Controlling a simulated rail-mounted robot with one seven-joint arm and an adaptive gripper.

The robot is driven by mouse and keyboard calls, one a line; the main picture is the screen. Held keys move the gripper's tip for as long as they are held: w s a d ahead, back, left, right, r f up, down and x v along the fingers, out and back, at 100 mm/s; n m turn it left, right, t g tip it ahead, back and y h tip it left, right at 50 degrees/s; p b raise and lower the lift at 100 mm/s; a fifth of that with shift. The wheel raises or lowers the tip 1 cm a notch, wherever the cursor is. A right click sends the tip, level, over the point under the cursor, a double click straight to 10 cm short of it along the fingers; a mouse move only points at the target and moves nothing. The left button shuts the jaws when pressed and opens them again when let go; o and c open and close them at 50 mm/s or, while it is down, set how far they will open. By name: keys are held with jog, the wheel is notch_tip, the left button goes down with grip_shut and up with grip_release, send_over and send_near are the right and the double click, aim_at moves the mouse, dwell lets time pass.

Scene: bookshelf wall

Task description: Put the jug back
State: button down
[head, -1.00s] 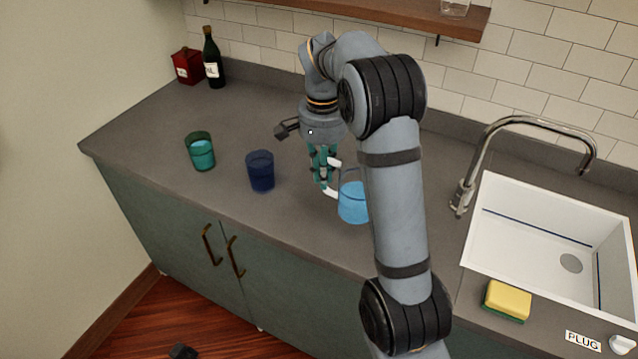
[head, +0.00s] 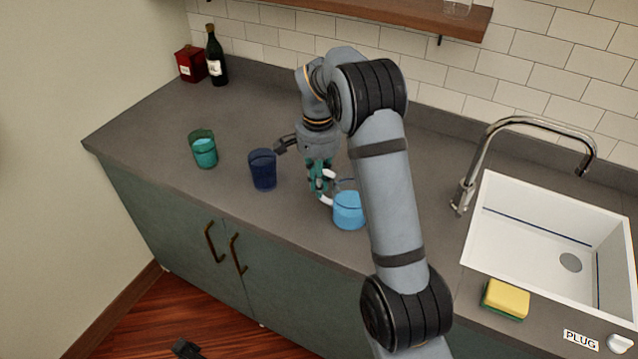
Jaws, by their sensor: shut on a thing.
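The jug (head: 348,211) is clear with blue liquid in it and a pale handle on its left side. It is upright at the middle of the grey counter, partly hidden by my arm on its right. I cannot tell whether its base touches the counter. My gripper (head: 325,187) points down and is shut on the jug's handle. A teal glass (head: 203,150) with light blue liquid and a dark blue glass (head: 263,171) stand on the counter to the left of the jug.
A wine bottle (head: 215,58) and a red box (head: 190,64) stand at the back left. A wooden shelf (head: 400,18) hangs above. A sink (head: 560,235), a faucet (head: 467,190) and a yellow-green sponge (head: 507,298) are at the right. The counter behind the glasses is clear.

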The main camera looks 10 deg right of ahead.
jog(key=c, duration=1.8)
grip_release()
jog(key=shift+f, duration=0.1)
notch_tip(320, 180, up, 12)
jog(key=shift+r+p, duration=0.2)
jog(key=shift+p, duration=0.85)
notch_tip(320, 180, down, 13)
jog(key=shift+r+b, duration=0.1)
jog(key=shift+b, duration=1)
notch_tip(320, 180, up, 3)
jog(key=shift+w+f, duration=0.1)
jog(key=shift+f, duration=0.1)
jog(key=shift+r, duration=0.6)
